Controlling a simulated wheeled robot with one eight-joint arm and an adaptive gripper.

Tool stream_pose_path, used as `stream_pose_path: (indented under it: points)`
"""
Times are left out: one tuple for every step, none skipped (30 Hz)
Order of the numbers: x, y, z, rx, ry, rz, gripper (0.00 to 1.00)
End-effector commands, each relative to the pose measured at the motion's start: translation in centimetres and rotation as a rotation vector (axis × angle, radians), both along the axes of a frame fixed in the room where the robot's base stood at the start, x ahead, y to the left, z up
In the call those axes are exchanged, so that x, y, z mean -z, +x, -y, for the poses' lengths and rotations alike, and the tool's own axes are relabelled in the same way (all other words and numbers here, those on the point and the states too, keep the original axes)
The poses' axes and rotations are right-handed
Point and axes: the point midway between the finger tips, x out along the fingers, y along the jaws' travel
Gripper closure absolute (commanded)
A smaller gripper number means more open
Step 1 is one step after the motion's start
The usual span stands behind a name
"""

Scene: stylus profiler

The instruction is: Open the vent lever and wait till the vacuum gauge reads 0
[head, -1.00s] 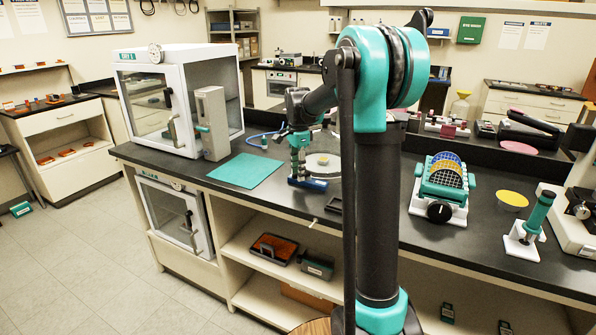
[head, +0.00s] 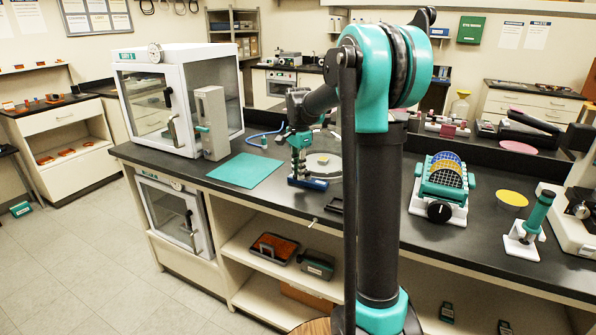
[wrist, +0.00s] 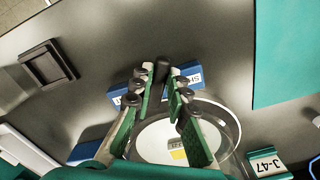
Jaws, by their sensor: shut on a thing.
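My gripper (wrist: 162,75) reaches down over the bench beside a blue block (wrist: 187,76) lettered "SH…", the rest hidden. A short black upright piece (wrist: 162,66), which looks like the vent lever's handle, shows between the fingertips; my gripper is shut on it. In the head view my gripper (head: 299,168) stands at the same blue block (head: 308,184). Behind the fingers is a round, clear-rimmed piece with a white disc (wrist: 155,140) and a yellow patch; I cannot tell whether it is the gauge. A dial (head: 155,53) sits on the white cabinet; its reading is too small to read.
A teal mat (head: 246,170) lies left of my gripper, with a white glass-fronted cabinet (head: 215,72) beyond. A small dark tray (wrist: 48,68) lies near the bench edge. A wafer rack (head: 441,185) and a teal-handled tool (head: 536,215) stand to the right.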

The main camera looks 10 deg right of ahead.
Motion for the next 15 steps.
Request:
stream_pose_path:
  points:
    - [0.0, -0.1, 0.1, -0.036, 0.0, 0.0, 1.0]
    - [0.0, -0.2, 0.1, -0.06, 0.0, 0.0, 1.0]
    - [0.0, -0.3, 0.2, -0.096, 0.0, 0.0, 1.0]
    - [0.0, -0.4, 0.2, -0.122, 0.0, 0.0, 1.0]
    - [0.0, -0.5, 0.3, -0.15, 0.0, 0.0, 1.0]
    - [0.0, -0.6, 0.4, -0.189, 0.0, 0.0, 1.0]
    - [0.0, -0.7, 0.5, -0.217, 0.0, 0.0, 1.0]
    - [0.0, -0.8, 0.5, -0.246, 0.0, 0.0, 1.0]
    - [0.0, -0.9, 0.6, -0.284, 0.001, 0.001, 1.0]
    - [0.0, -1.0, 0.7, -0.313, 0.001, 0.001, 1.0]
    - [0.0, -1.1, 0.8, -0.341, 0.001, 0.001, 1.0]
    - [0.0, -1.2, 0.9, -0.379, 0.0, 0.001, 1.0]
    - [0.0, -1.3, 1.0, -0.408, 0.0, 0.001, 1.0]
    - [0.0, -1.4, 1.1, -0.436, 0.0, 0.001, 1.0]
    - [0.0, -1.5, 1.2, -0.474, 0.0, 0.001, 1.0]
